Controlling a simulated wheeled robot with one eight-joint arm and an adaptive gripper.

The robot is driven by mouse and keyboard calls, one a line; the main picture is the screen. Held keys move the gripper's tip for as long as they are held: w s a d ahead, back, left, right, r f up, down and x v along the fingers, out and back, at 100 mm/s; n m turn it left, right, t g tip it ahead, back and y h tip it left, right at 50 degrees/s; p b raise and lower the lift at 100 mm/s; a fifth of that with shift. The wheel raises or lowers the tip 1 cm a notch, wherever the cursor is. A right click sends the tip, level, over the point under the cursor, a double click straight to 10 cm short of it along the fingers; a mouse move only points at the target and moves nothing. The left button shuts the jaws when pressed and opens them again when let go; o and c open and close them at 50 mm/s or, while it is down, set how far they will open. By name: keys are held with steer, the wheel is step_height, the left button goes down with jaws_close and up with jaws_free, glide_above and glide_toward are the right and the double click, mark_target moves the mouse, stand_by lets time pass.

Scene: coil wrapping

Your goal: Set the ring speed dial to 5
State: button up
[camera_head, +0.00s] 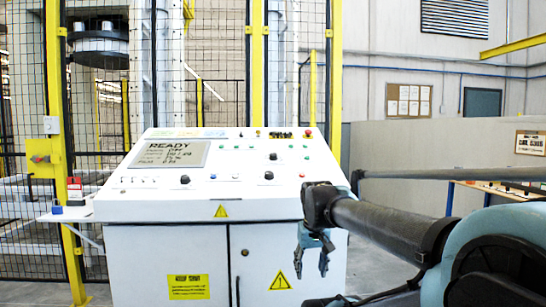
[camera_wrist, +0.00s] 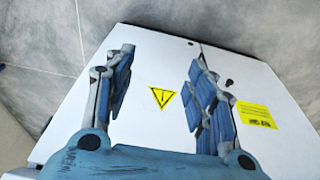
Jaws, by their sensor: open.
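The white control console (camera_head: 130,207) stands in the middle of the head view. Its sloped panel carries several black knobs, among them a left knob (camera_head: 185,179), a lower right knob (camera_head: 268,175) and an upper right knob (camera_head: 277,156). The labels are too small to read, so I cannot tell which is the ring speed dial. My gripper (camera_head: 312,262) hangs pointing down in front of the console's right door, below the panel. It is open and empty. In the wrist view my gripper (camera_wrist: 160,60) faces the cabinet front (camera_wrist: 150,65); no knob shows there.
A screen (camera_head: 172,153) on the panel reads READY. Small buttons and a red button (camera_head: 307,133) sit near the panel's top edge. A side shelf (camera_head: 72,213) juts out left. Yellow-posted mesh fencing (camera_head: 220,60) stands behind. A low grey wall (camera_head: 420,140) is at right.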

steer(key=w+a+r+t, duration=0.1)
steer(key=w+r, duration=0.9)
steer(key=r, duration=0.4)
steer(key=w+a+r, duration=0.1)
steer(key=w+r, duration=1)
steer(key=r, duration=0.2)
steer(key=m+t, duration=0.1)
glide_toward(273, 154)
steer(key=x, duration=0.9)
steer(key=shift+r, duration=0.1)
steer(key=c, duration=1.1)
